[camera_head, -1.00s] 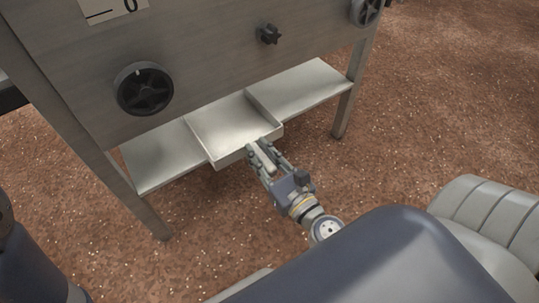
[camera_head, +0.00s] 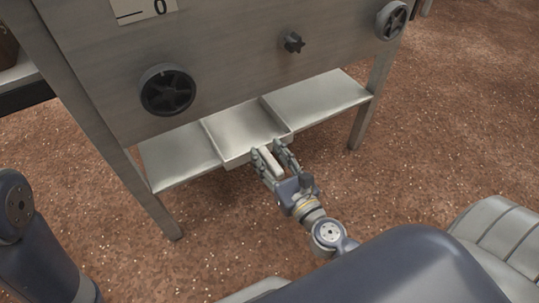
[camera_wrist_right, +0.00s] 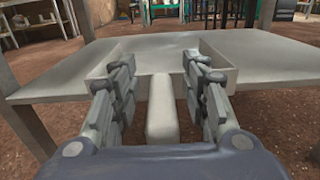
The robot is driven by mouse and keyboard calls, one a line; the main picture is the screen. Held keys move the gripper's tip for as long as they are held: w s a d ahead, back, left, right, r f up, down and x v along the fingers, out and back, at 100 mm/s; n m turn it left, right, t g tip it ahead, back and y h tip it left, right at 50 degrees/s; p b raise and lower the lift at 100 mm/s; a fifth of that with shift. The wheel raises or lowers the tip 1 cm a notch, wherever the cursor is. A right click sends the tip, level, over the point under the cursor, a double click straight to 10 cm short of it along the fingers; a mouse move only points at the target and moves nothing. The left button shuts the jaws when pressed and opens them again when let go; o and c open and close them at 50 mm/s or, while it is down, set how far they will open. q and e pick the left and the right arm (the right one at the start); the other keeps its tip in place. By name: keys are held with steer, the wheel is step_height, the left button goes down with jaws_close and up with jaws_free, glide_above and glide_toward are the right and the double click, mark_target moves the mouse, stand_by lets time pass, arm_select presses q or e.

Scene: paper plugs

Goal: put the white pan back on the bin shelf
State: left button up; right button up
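The white pan (camera_head: 240,133), a shallow tray with low walls, lies on the bin shelf (camera_head: 180,155) under the machine, its front edge near the shelf's front. Its handle points toward me and shows as a pale bar (camera_wrist_right: 162,108) in the right wrist view. My right gripper (camera_head: 268,156) is at the front of the pan. Its fingers (camera_wrist_right: 163,88) stand on both sides of the handle with a gap on each side, so it is open. My left arm shows at the left edge of the head view; its gripper is out of view.
The metal machine front with a large black knob (camera_head: 167,90) and smaller knobs rises above the shelf. The shelf is bare on both sides of the pan, and legs (camera_head: 370,105) stand at its ends. The brown speckled floor in front is clear.

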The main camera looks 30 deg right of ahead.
steer(key=shift+s, duration=0.1)
steer(key=s, duration=1.1)
steer(key=shift+s+d, duration=0.4)
